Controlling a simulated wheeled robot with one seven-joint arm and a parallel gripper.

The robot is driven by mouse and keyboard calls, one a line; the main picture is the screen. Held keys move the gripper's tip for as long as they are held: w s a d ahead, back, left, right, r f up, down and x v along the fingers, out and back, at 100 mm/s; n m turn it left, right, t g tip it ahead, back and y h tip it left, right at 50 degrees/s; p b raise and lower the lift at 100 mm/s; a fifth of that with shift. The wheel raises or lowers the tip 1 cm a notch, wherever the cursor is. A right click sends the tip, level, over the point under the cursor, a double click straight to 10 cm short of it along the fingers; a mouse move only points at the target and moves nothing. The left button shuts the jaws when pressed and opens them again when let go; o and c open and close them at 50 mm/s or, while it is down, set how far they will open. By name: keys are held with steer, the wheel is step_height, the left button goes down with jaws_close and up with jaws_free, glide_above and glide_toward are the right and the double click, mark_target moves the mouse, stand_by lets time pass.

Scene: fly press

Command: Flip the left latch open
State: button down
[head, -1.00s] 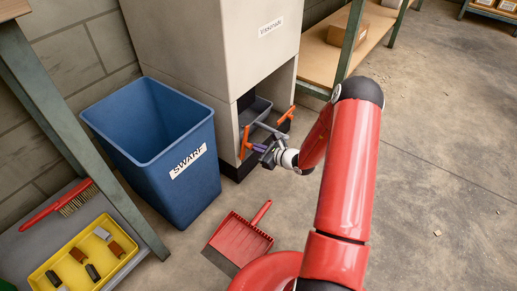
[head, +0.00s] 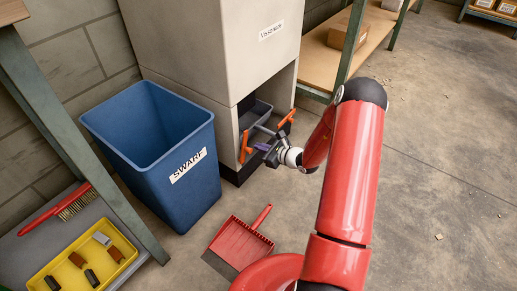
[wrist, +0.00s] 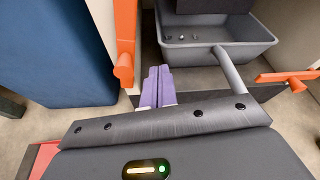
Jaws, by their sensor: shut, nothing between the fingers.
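The left latch (head: 244,147) is an orange bar standing upright on the left edge of the cabinet's lower opening. It also shows in the wrist view (wrist: 125,40), with a round knob near its lower end. The right latch (head: 287,117) is orange too and sits on the right edge; in the wrist view (wrist: 290,77) it lies nearly level. My gripper (head: 262,147) is shut and empty. Its purple fingers (wrist: 158,85) are side by side just right of the left latch, with a small gap in the wrist view.
A grey tray (wrist: 218,55) with a few small bits in it sits inside the opening, and a grey bar (wrist: 228,72) runs from its front. A blue swarf bin (head: 190,195) stands close left of the cabinet. A red dustpan (head: 238,243) lies on the floor in front.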

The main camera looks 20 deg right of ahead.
steer(key=s+d+p, duration=0.1)
steer(key=s+d, duration=0.3)
steer(key=s, duration=0.4)
steer(key=shift+s+d+r, duration=0.2)
steer(key=shift+d+r, duration=0.1)
